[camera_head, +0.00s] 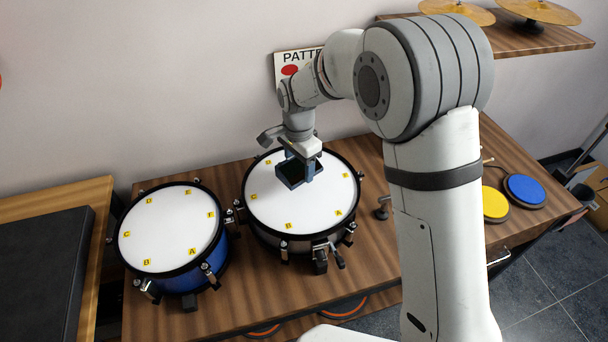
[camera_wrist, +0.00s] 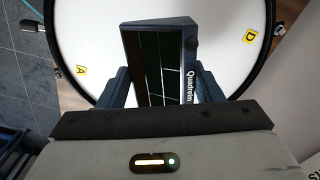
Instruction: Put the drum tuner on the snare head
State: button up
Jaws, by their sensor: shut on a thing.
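The drum tuner is a dark blue box with a dark, gridded face (camera_wrist: 158,65) and the word "Quadrelm" on its side. It also shows in the head view as a dark block (camera_head: 290,174). My gripper (camera_head: 299,170) is shut on it, with one finger on each side in the wrist view (camera_wrist: 162,84). The tuner is over the middle of the white snare head (camera_head: 300,213), which has yellow letter labels around its edge. I cannot tell whether the tuner touches the head or hovers just above it.
A blue drum (camera_head: 169,228) with a white lettered head stands close on the left. Blue (camera_head: 524,190) and yellow (camera_head: 494,203) pads lie on the wooden table (camera_head: 232,319) at right. Cymbals (camera_head: 538,11) sit on a wall shelf. A small dark stand (camera_head: 382,208) is right of the snare.

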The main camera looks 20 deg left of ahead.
aim_at(301, 177)
jog(key=shift+w+d+f, duration=0.1)
jog(key=shift+w+f, duration=0.1)
jog(key=shift+f, duration=2.4)
jog(key=o, duration=1)
jog(key=shift+o, duration=0.2)
jog(key=shift+r, duration=0.1)
notch_tip(301, 177, up, 12)
jog(key=shift+d+r, duration=0.1)
jog(key=s+d+r+n, duration=0.2)
jog(key=d+r, duration=0.3)
jog(key=d, duration=0.6)
jog(key=s+d+r+n+t, duration=0.1)
jog(key=s+d+n, duration=0.4)
jog(key=s+d, duration=1.2)
jog(key=d+t, duration=0.1)
jog(key=d, duration=0.2)
jog(key=shift+s+t, duration=0.4)
